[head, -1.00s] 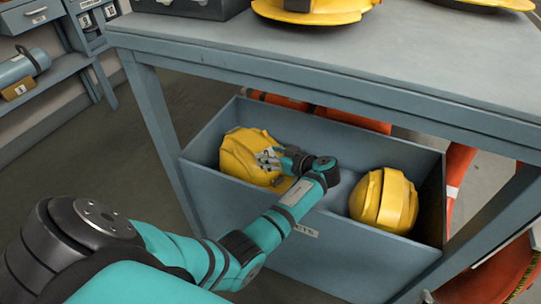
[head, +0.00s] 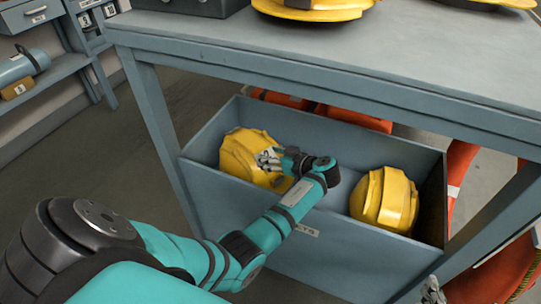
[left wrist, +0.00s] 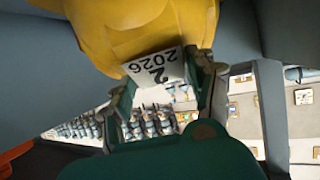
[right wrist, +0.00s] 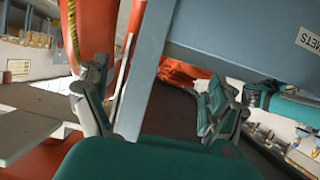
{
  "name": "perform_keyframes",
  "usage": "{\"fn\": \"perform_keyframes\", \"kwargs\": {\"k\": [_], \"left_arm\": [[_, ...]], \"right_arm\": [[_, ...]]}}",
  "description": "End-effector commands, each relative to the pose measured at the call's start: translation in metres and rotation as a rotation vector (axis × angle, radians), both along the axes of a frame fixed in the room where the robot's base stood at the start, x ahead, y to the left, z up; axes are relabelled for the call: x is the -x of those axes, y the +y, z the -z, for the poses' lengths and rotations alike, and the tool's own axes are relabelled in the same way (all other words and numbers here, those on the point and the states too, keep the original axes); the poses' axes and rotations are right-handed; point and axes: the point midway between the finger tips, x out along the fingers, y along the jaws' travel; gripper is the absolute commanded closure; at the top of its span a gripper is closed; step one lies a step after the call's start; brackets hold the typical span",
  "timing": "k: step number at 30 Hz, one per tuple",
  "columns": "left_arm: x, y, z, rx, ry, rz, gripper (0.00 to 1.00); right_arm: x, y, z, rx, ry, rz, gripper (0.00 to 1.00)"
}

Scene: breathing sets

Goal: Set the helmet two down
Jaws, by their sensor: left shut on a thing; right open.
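Helmet two (head: 243,152) is yellow and sits within the left half of the grey bin (head: 345,262) under the table. Its white "2 2026" label shows in the left wrist view, where the yellow shell (left wrist: 150,22) fills the top. My left gripper (head: 268,160) reaches over the bin's front wall and is shut on this helmet; its fingers also show in the left wrist view (left wrist: 160,85). Whether the helmet touches the bin floor is hidden. My right gripper (right wrist: 155,105) is open and barely shows at the head view's lower right (head: 433,291).
Another yellow helmet (head: 385,200) lies in the bin's right half, with a gap between the two. The table top (head: 215,40) overhangs the bin's back. Orange gear (head: 345,118) lies behind the bin, and more (head: 505,270) stands at the right.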

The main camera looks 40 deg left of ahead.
Motion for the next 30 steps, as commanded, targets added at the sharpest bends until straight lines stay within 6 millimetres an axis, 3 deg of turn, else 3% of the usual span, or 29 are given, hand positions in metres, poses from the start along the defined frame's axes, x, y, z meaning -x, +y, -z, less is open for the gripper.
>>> {"fn": "perform_keyframes", "kwargs": {"k": [30], "left_arm": [[-0.001,0.000,0.005,-0.003,-0.003,0.000,1.00]], "right_arm": [[-0.010,0.007,-0.024,-0.038,-0.148,-0.009,0.05]]}}
